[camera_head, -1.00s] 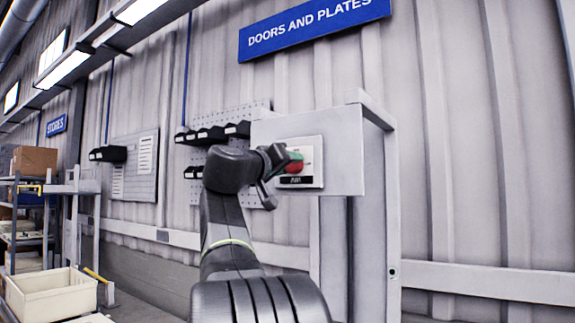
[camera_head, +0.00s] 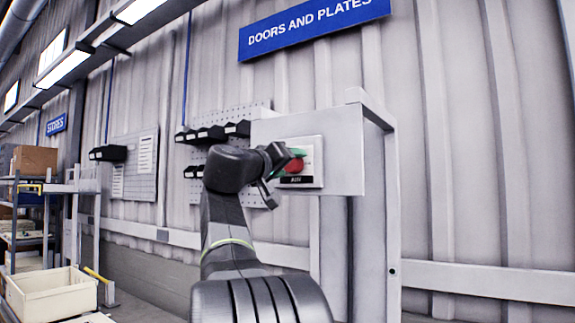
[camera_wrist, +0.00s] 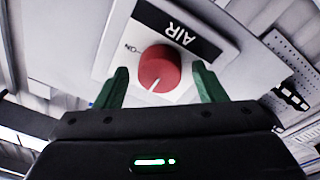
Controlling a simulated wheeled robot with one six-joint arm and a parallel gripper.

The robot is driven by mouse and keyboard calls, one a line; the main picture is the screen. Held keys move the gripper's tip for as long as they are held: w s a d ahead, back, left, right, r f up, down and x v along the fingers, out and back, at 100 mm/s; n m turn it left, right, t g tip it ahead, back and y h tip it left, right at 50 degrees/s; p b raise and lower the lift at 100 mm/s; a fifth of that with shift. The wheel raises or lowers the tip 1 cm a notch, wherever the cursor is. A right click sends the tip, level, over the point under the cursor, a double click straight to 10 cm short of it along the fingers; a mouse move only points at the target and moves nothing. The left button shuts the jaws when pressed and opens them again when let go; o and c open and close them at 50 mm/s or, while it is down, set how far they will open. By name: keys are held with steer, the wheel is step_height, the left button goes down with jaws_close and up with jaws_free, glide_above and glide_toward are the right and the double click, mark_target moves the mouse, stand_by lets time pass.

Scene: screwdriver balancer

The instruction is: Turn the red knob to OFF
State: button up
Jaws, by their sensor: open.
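The red knob (camera_wrist: 159,70) sits on a pale plate (camera_wrist: 112,42) with a black AIR label (camera_wrist: 177,30). In the wrist view a white pointer line on the knob points to the lower left, and an ON mark shows left of the knob. No OFF mark is visible. The knob also shows in the head view (camera_head: 294,166), on the grey panel. My gripper (camera_wrist: 160,85) is open, its green fingers on either side of the knob. I cannot tell whether they touch it. In the head view my gripper (camera_head: 291,163) is close against the plate.
The grey panel (camera_head: 345,150) stands on a post in front of the corrugated wall. A pegboard with black bins (camera_head: 210,134) is behind it to the left. A cream crate (camera_head: 52,296) and a shelf rack stand at the far left. The right side is open wall.

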steer(key=b+v, duration=0.4)
steer(key=v, duration=0.9)
steer(key=shift+s+a, duration=0.2)
steer(key=shift+s, duration=0.15)
steer(key=p+x, duration=0.4)
steer(key=x, duration=1)
steer(key=shift+s+a+f, duration=0.1)
steer(key=shift+a, duration=0.05)
